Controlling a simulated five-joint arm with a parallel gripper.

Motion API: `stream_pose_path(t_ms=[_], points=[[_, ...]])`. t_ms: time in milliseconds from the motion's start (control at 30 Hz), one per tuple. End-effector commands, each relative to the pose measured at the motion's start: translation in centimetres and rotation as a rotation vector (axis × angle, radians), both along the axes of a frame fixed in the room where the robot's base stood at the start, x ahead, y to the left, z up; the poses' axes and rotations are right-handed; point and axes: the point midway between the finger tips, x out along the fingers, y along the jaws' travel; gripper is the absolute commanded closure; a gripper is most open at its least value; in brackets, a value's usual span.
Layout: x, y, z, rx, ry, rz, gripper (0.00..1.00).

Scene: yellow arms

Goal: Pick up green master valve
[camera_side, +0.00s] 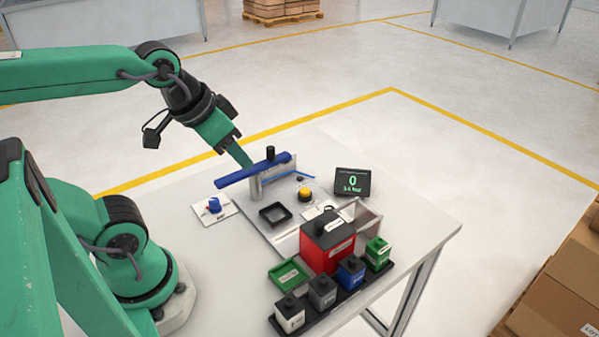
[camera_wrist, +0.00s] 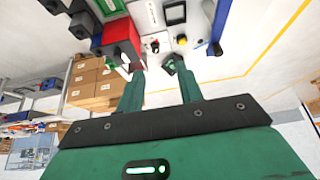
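The green master valve appears to be the small green block (camera_side: 377,253) with a dark knob and white label, at the right end of a row of similar blocks in the side view. I cannot pick it out for sure in the wrist view. My gripper (camera_side: 243,158) is up and to the left of it in the side view, near the blue lever and well away from the block. In the wrist view my gripper (camera_wrist: 160,80) has its two green fingers apart with nothing held between them.
A black rack (camera_side: 350,306) holds white, grey, blue and green blocks. A red box (camera_side: 327,247) stands just left of the green block. A blue lever (camera_side: 252,170), yellow button (camera_side: 305,195), green tray (camera_side: 288,275) and display (camera_side: 352,183) share the white table (camera_side: 427,225).

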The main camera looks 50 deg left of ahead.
Motion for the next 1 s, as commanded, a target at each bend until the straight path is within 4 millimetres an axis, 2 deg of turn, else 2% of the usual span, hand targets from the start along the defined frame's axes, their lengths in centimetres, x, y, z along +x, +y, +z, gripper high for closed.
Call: stream_pose_path(t_ms=[267, 367, 400, 767, 1000], points=[[0.0, 0.0, 0.0, 0.0, 0.0, 0.0, 0.62], [0.0, 0.0, 0.0, 0.0, 0.0, 0.0, 0.42], [0.0, 0.0, 0.0, 0.0, 0.0, 0.0, 0.38], [0.2, -0.1, 0.1, -0.001, 0.003, 0.0, 0.38], [1.7, -0.8, 0.3, -0.013, 0.038, -0.006, 0.38]])
